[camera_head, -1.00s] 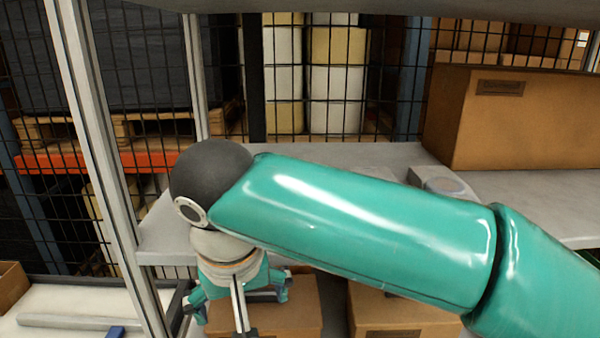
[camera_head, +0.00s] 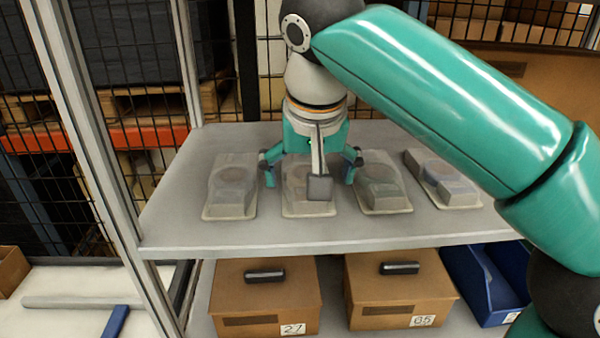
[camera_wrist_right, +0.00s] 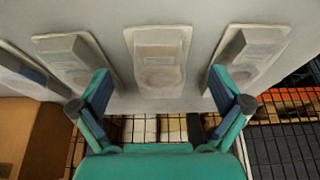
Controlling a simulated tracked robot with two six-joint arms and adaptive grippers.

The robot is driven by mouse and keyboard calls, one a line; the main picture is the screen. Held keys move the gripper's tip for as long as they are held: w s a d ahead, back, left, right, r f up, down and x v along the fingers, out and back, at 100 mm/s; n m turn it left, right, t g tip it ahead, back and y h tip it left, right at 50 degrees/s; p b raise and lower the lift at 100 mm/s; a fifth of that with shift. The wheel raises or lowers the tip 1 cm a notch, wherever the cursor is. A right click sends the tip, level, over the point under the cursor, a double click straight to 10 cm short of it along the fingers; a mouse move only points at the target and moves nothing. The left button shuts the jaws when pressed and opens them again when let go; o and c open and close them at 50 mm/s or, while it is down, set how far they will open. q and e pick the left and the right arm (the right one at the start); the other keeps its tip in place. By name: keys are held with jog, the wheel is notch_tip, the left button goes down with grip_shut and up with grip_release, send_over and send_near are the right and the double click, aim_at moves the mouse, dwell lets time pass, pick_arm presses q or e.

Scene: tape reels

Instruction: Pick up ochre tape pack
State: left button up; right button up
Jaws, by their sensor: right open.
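Several blister-like tape packs lie in a row on the grey shelf (camera_head: 270,230). The second from the left, a dull tan pack (camera_head: 308,207), best fits the ochre tape pack, though its tint is faint. My right gripper (camera_head: 311,166) is open above it, with its fingers on either side and partly hiding the pack. In the right wrist view that pack (camera_wrist_right: 160,62) appears centred between the spread fingers (camera_wrist_right: 160,97), with nothing held. Whether the fingers touch the shelf is unclear. My left gripper is not in view.
A greyish pack (camera_head: 231,188) lies to the left, and a greenish pack (camera_head: 384,188) and a bluish-grey pack (camera_head: 443,180) to the right, all close by. A shelf post (camera_head: 85,150) stands left. Lidded boxes (camera_head: 266,300) and a blue bin (camera_head: 487,282) sit below.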

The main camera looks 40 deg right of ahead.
jog(key=shift+w+d+f, duration=0.15)
jog(key=shift+w+d, duration=0.1)
jog(key=shift+w, duration=0.1)
jog(key=shift+x, duration=2.35)
jog(key=shift+c, duration=0.2)
jog(key=c, duration=1.3)
